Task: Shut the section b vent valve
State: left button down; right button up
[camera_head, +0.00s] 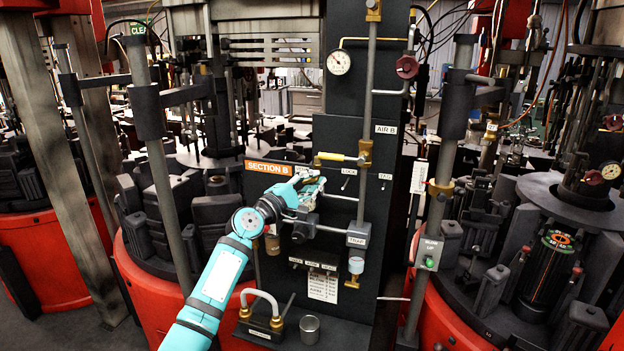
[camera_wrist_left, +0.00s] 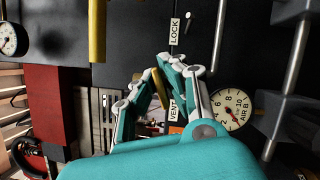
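The section B panel (camera_head: 345,132) carries an orange SECTION B label (camera_head: 268,168). My left gripper (camera_head: 314,186) is in front of the panel, just below and right of that label. In the left wrist view its two fingers (camera_wrist_left: 160,76) come together on either side of a short yellow lever (camera_wrist_left: 159,91), beside the VENT label (camera_wrist_left: 173,108). The fingers appear shut on this vent valve handle, which lies nearly in line with the grey pipe (camera_wrist_left: 219,38), slightly tilted. In the head view the gripper hides the lever. My right gripper is not in view.
A longer yellow lever (camera_head: 338,157) sits close above my gripper. LOCK and TAG tags hang to its right. The AIR B gauge (camera_wrist_left: 232,108) is near the fingers in the wrist view. A trap (camera_head: 358,236) and a hose (camera_head: 258,297) are below.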

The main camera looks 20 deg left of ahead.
pick_arm(q)
jog(key=m+g+p, duration=0.1)
jog(key=m, duration=0.3)
jog(key=shift+f+g, duration=0.15)
jog(key=shift+g, duration=0.25)
jog(key=shift+m, duration=0.3)
jog(key=shift+d+f, duration=0.1)
jog(key=shift+f, duration=0.1)
jog(key=c, duration=1.4)
grip_release()
jog(key=shift+r, duration=0.1)
jog(key=shift+c, duration=0.2)
jog(key=shift+s+r, duration=0.1)
jog(key=v, duration=1.2)
jog(key=shift+r, duration=0.1)
